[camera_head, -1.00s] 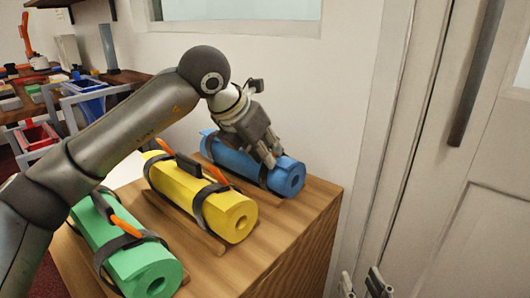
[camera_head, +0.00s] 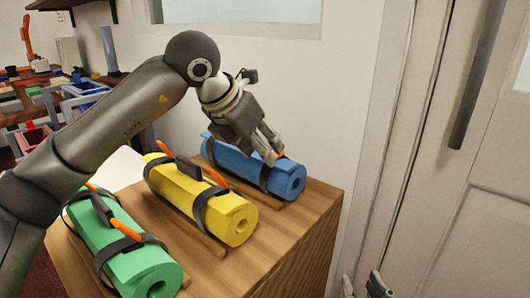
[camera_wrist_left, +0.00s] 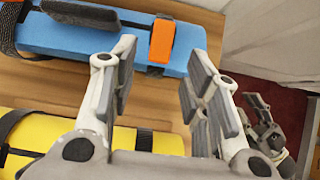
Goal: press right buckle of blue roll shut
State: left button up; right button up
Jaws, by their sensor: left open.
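The blue roll (camera_head: 238,166) lies on the wooden counter (camera_head: 290,225), bound by dark straps and topped by a dark handle (camera_wrist_left: 90,14). An orange buckle (camera_wrist_left: 162,40) sits at its right strap. My left gripper (camera_head: 270,156) is over the right end of the blue roll. In the left wrist view its fingers (camera_wrist_left: 162,90) are spread apart and empty. My right gripper (camera_head: 362,286) is open and empty at the bottom edge, away from the rolls.
A yellow roll (camera_head: 203,200) and a green roll (camera_head: 122,251) lie beside the blue one, with straps and orange buckles. A wall stands behind the counter and a door (camera_head: 490,200) to the right. Shelves with coloured items (camera_head: 85,88) are at the left.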

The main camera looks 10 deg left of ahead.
pick_arm(q)
jog(key=v, duration=0.9)
